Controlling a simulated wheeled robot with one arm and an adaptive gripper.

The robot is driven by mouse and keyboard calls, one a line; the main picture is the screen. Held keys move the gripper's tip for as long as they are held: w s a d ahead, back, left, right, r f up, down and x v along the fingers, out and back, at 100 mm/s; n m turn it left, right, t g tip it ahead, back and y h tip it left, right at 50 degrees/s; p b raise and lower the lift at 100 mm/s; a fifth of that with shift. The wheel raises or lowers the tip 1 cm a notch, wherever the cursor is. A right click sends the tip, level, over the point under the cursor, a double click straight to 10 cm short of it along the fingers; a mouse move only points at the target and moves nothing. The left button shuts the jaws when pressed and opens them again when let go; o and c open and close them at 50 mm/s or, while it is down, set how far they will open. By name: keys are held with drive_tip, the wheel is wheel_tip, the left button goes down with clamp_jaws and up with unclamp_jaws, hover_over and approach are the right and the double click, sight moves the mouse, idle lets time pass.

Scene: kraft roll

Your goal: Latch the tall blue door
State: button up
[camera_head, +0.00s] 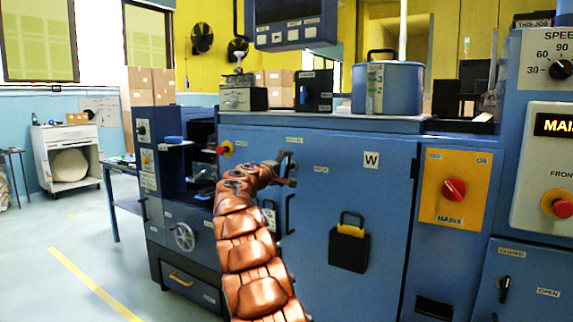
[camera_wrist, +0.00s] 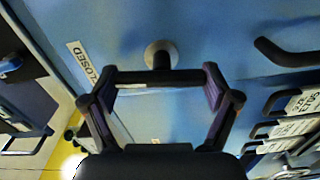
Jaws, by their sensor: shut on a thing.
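The tall blue door (camera_head: 335,185) stands in the middle of the head view, marked with a white W label. It looks flush with the cabinet, though a small gap could not be told. In the wrist view a black latch lever (camera_wrist: 160,77) sits on a round metal hub (camera_wrist: 160,54) on a blue face. My gripper (camera_head: 284,176) is at the door's upper left. In the wrist view my gripper's fingers (camera_wrist: 160,90) are shut on the lever, one at each end. A CLOSED label (camera_wrist: 83,62) lies left of the hub. My arm hides part of the door's left side.
A black pull handle (camera_head: 290,214) is on the door below my gripper. A black holder with a yellow part (camera_head: 349,243) hangs on the door. A blue pot (camera_head: 388,88) stands on the cabinet top. Open floor (camera_head: 90,240) lies at the left.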

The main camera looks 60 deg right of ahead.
drive_tip(key=shift+n+p, duration=0.35)
drive_tip(key=shift+n, duration=0.45)
drive_tip(key=o, duration=0.9)
drive_tip(key=shift+w, duration=0.1)
drive_tip(key=shift+a, duration=0.1)
drive_tip(key=shift+s+a+f, duration=0.1)
drive_tip(key=shift+s+a, duration=0.05)
drive_tip(key=shift+a, duration=2.85)
drive_tip(key=shift+s+a, duration=0.15)
drive_tip(key=shift+a, duration=2.8)
